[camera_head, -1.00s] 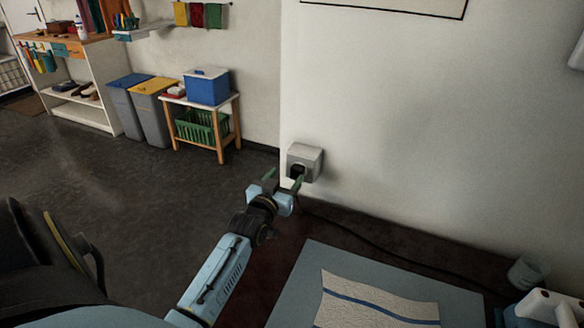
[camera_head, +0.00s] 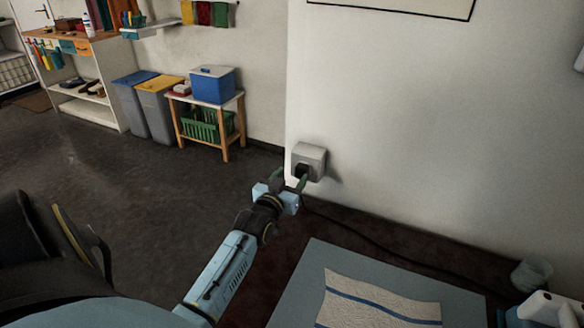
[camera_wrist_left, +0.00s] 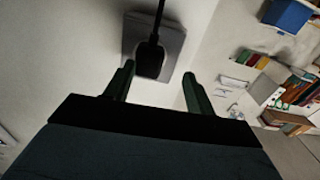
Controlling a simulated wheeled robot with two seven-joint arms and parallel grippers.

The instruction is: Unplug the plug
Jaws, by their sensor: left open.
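The grey wall socket box (camera_head: 310,158) is on the white wall, right of centre in the head view. A black plug (camera_head: 302,171) sits in its front face, and a dark cord runs down from that area. My left gripper (camera_head: 289,180) is open just in front of the plug, and its green fingers partly cover the plug. In the left wrist view the plug (camera_wrist_left: 150,58) is seated in the socket box (camera_wrist_left: 172,45). It lies beyond and between the two spread fingertips (camera_wrist_left: 160,80), with no visible contact.
A grey-blue board (camera_head: 300,285) with a striped cloth (camera_head: 380,302) lies in front. Bins and a small table are far left.

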